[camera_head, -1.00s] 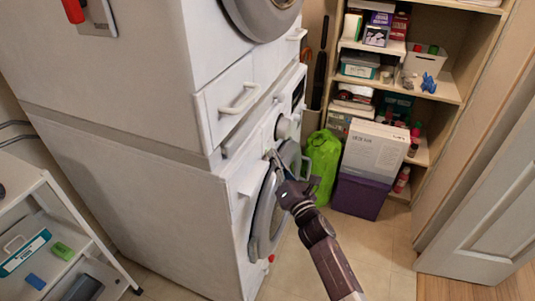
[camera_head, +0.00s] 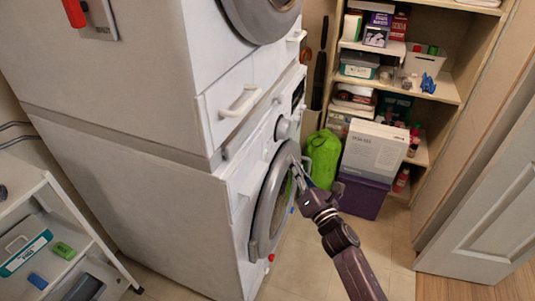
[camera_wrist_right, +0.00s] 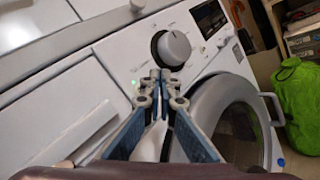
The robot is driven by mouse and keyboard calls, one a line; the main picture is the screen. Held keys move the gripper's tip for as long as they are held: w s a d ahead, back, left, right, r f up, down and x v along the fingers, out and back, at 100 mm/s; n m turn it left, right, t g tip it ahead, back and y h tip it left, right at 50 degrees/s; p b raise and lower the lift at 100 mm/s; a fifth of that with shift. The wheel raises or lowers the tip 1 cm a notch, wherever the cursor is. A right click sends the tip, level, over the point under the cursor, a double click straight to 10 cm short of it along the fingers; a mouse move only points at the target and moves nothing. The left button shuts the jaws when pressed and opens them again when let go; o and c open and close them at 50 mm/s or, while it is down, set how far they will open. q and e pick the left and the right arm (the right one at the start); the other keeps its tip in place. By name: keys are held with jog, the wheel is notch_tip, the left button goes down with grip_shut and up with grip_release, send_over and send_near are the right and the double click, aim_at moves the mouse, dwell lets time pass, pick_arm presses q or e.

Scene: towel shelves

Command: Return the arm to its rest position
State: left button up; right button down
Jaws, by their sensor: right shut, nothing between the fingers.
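My right gripper (camera_head: 300,173) is in front of the lower washing machine, beside its round door (camera_head: 271,205). In the right wrist view the gripper's fingers (camera_wrist_right: 163,78) are shut together and empty, in front of the machine's panel. The panel's round knob (camera_wrist_right: 172,46) shows just past the fingertips. The grey door ring (camera_wrist_right: 226,98) is at the right in that view. The door looks closed or nearly closed; I cannot tell which. My left gripper is not in view.
A green bag (camera_head: 323,157) and a purple box (camera_head: 361,195) with a white box (camera_head: 374,150) on it stand behind the gripper. Shelves (camera_head: 436,97) are at the back right. A white rack (camera_head: 62,205) is at the left. The floor (camera_head: 318,262) near my arm is clear.

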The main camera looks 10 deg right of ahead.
jog(key=shift+s+d, duration=0.15)
dwell(0.3)
jog(key=s+d+f+m+g+h, duration=0.1)
jog(key=s+f+m+g, duration=0.35)
jog(key=f, duration=0.75)
jog(key=s+f+m+g+h, duration=0.1)
jog(key=s+f+m, duration=0.55)
jog(key=f, duration=0.55)
jog(key=s+d+f+m+g+h, duration=0.1)
jog(key=s+f+m+g, duration=0.4)
jog(key=f, duration=0.8)
jog(key=s+f+m+g, duration=0.2)
jog(key=s+f+m, duration=0.2)
jog(key=s, duration=0.9)
jog(key=s+f+m+g, duration=0.3)
jog(key=s+f, duration=0.6)
jog(key=s, duration=0.5)
jog(key=s+f+m+g, duration=0.2)
jog(key=s+f+m, duration=0.3)
jog(key=s, duration=0.9)
jog(key=shift+s+f+g+h, duration=0.2)
jog(key=shift+f+g+h, duration=0.2)
jog(key=shift+f, duration=0.35)
